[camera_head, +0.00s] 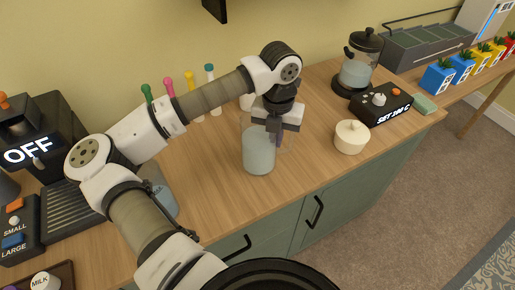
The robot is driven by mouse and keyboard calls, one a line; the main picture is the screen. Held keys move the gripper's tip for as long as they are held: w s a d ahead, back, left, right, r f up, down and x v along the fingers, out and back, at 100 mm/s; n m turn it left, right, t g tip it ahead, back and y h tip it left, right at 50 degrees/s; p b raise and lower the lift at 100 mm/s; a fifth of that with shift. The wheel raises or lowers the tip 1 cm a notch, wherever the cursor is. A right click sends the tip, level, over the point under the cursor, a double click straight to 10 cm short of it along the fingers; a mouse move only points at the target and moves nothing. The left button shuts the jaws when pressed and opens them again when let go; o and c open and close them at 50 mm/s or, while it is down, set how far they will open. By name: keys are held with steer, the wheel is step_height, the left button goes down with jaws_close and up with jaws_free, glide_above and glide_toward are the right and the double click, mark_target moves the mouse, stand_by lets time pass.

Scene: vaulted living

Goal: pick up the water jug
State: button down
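The water jug (258,152) is a clear, pale blue-grey cylinder standing upright near the front edge of the wooden counter. A faint clear part, perhaps its handle, shows at its right side. My gripper (276,133) points down at the jug's upper right side, and its fingers overlap the rim and that clear part in the picture. The fingertips are small and partly lost against the clear material. I cannot tell whether they touch the jug or are shut on it.
A lidded white pot (350,137) stands right of the jug. Behind it are a glass kettle (358,68) and a black control box (381,103). Several coloured-top sticks (191,92) stand at the back. A coffee machine (40,140) is at left. The counter front is bare.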

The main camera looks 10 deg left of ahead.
steer(key=shift+r, duration=0.1)
stand_by(0.4)
steer(key=shift+w+r, duration=0.1)
steer(key=shift+r, duration=0.4)
step_height(320, 180, up, 19)
steer(key=b, duration=0.3)
steer(key=shift+b, duration=0.3)
steer(key=shift+f, duration=0.1)
